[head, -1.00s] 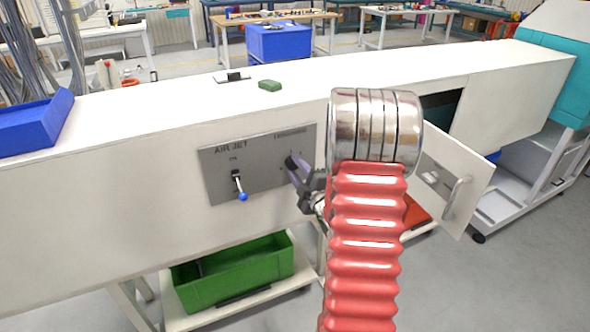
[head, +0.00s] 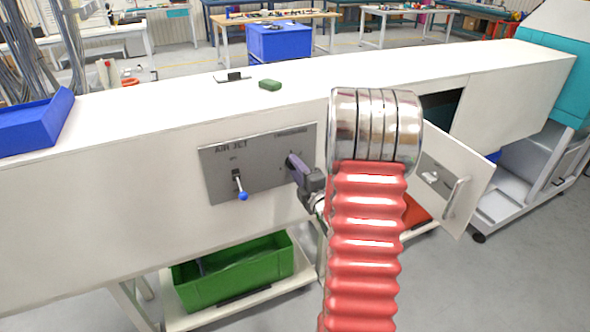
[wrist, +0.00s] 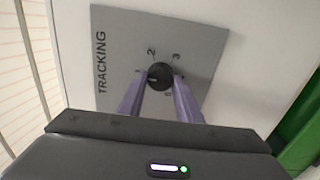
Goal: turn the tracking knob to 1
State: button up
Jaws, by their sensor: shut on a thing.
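The tracking knob (wrist: 160,76) is a small round black dial on the grey panel (wrist: 203,42). In the wrist view the "TRACKING" lettering runs up the left side. The figures 2 and 3 show above the knob; the other marks are too small or covered to read surely. A faint pale mark shows on the knob's left side. My gripper (wrist: 160,86) is shut on the knob, one purple finger on each side. In the head view my gripper (head: 292,162) reaches the right part of the panel and hides most of the knob.
A blue-tipped lever (head: 241,190) is on the panel's left, under "AIR JET". A cabinet door (head: 452,185) hangs open to the right of my arm. A green bin (head: 235,275) stands below, and a green block (head: 270,85) lies on top.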

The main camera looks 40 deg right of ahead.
jog(key=o, duration=0.8)
jog(key=shift+w+a+f, duration=0.15)
jog(key=shift+a, duration=0.05)
jog(key=shift+o, duration=1.2)
jog(key=shift+d, duration=0.1)
jog(key=v, duration=1.4)
jog(key=shift+w, duration=0.1)
